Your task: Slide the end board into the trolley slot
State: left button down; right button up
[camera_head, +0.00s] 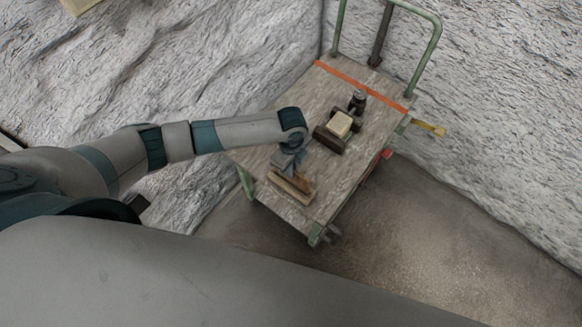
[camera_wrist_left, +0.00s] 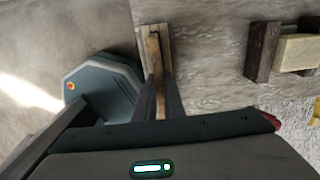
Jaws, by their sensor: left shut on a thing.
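The trolley (camera_head: 245,160) has a worn wooden deck and a green frame. My left gripper (camera_head: 291,172) is over the deck's near end, shut on a narrow brown end board (camera_head: 303,182). In the left wrist view the board (camera_wrist_left: 154,62) stands edge-on between the two fingers (camera_wrist_left: 158,88). A pale wooden strip, seemingly the trolley slot (camera_head: 297,194), lies on the deck just below the board; it also shows in the wrist view (camera_wrist_left: 142,32). I cannot tell whether the board is inside it or just above. My right gripper is not in view.
A dark cradle (camera_head: 328,140) with a pale block (camera_head: 339,124) and a dark cylinder (camera_head: 359,97) stand mid-deck. An orange line (camera_head: 350,80) crosses the deck near the green handle (camera_head: 432,50). Rough white walls flank the trolley; the floor (camera_head: 440,230) at right is clear.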

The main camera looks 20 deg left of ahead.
pick_arm(q)
jog(key=shift+f+b, duration=0.85)
jog(key=shift+f, duration=0.75)
jog(key=c, duration=1.8)
grip_release()
jog(key=shift+o, duration=0.2)
jog(key=shift+r, duration=0.2)
jog(key=shift+r+p, duration=1.9)
jog(key=shift+p, duration=0.25)
jog(key=shift+d, duration=0.15)
